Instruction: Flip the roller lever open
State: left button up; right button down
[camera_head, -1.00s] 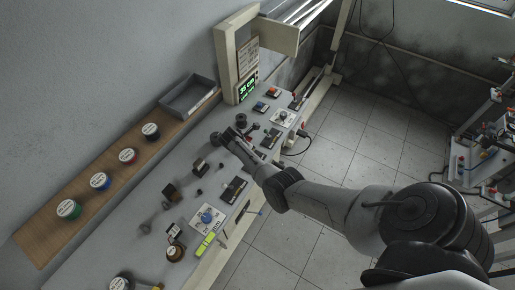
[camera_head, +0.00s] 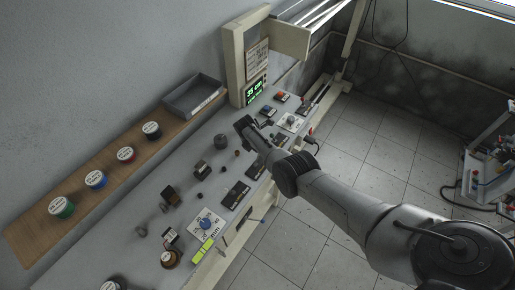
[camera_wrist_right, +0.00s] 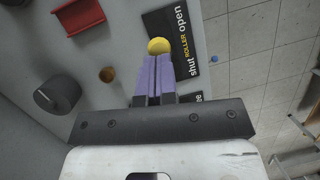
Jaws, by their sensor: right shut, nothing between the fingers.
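The roller lever's yellow ball knob (camera_wrist_right: 159,46) is in the right wrist view, just beyond my fingertips. A black label plate (camera_wrist_right: 176,52) beside it reads "shut ROLLER open", with "open" at the far end. My right gripper (camera_wrist_right: 157,62) has purple fingers pressed together and empty. The tips overlap the near edge of the knob in the picture; I cannot tell whether they touch. In the head view my right gripper (camera_head: 243,123) is over the far part of the panel, and the lever cannot be made out there. My left gripper is not in view.
A black round knob (camera_wrist_right: 58,94), a brown cylinder (camera_wrist_right: 107,75) and a red part (camera_wrist_right: 79,16) stand to the left in the wrist view. In the head view, a grey tray (camera_head: 194,98) and the display post (camera_head: 236,70) stand beyond. Open floor lies right of the panel.

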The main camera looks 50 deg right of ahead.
jog(key=shift+r, duration=0.2)
jog(key=p+v, duration=0.9)
jog(key=shift+d+r, duration=0.3)
jog(key=shift+r, duration=0.1)
dwell(0.5)
